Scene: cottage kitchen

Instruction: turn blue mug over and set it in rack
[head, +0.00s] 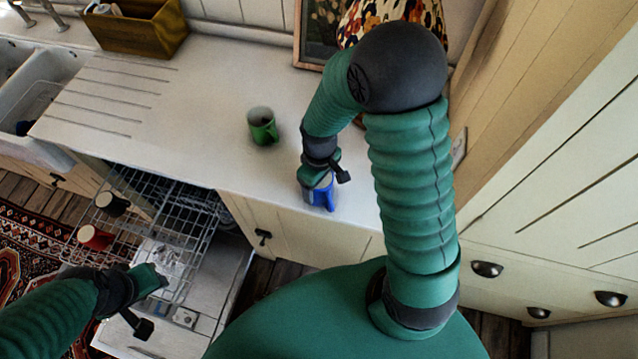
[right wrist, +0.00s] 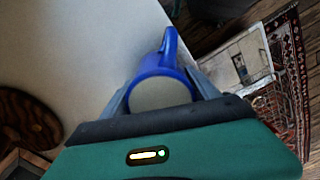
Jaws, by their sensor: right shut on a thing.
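The blue mug (head: 319,197) is at the front edge of the worktop, partly hidden by my right gripper (head: 320,183). In the right wrist view, the fingers of that gripper (right wrist: 162,90) are on both sides of the mug (right wrist: 165,66), shut on it. Its pale round end faces the gripper and its handle points away; I cannot tell whether it touches the worktop. The wire rack (head: 150,190) is pulled out of the dishwasher, below the worktop to the left. My left gripper (head: 158,280) is low over the open dishwasher door; its jaws are unclear.
A green mug (head: 262,128) stands on the worktop, left of my right gripper. A dark mug (head: 112,203) and a red mug (head: 95,237) sit at the rack's left side. A sink (head: 35,85) and wooden box (head: 140,28) are at the far left. The grooved worktop is clear.

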